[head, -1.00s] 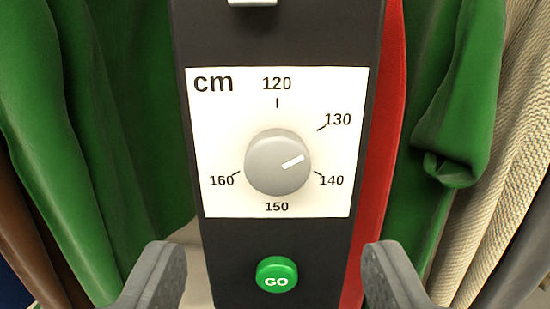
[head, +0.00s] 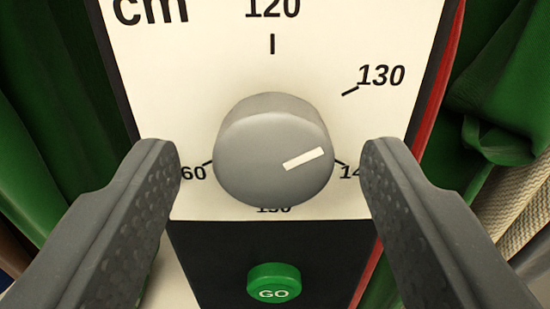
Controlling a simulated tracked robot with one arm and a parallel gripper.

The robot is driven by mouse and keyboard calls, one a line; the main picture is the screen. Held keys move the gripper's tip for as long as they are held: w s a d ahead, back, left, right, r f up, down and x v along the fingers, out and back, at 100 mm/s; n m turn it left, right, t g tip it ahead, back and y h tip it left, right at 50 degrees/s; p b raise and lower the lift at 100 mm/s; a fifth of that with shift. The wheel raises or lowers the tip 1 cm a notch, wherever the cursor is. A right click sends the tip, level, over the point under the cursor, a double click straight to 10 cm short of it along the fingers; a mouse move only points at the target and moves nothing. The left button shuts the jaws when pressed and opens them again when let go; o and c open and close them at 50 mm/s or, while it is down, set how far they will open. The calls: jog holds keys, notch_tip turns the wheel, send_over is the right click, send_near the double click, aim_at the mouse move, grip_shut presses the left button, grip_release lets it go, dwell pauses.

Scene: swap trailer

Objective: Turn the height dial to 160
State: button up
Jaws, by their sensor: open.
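The height dial (head: 265,150) is a round grey knob on a white scale plate (head: 215,60) marked in cm. Its white pointer line points right and slightly up, between the 130 and 140 marks. The 140 and 160 labels are partly covered by my fingers, and the 150 is mostly hidden behind the knob. My gripper (head: 271,165) is open, with one grey finger on each side of the knob. A gap shows between each finger and the knob in the picture.
A green GO button (head: 274,283) sits on the dark panel (head: 215,262) below the plate. Green cloth (head: 60,130) hangs at the left. Red cloth (head: 440,90), green folds and beige knit (head: 520,205) hang close at the right.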

jog(key=shift+w+f, duration=0.1)
jog(key=c, duration=1)
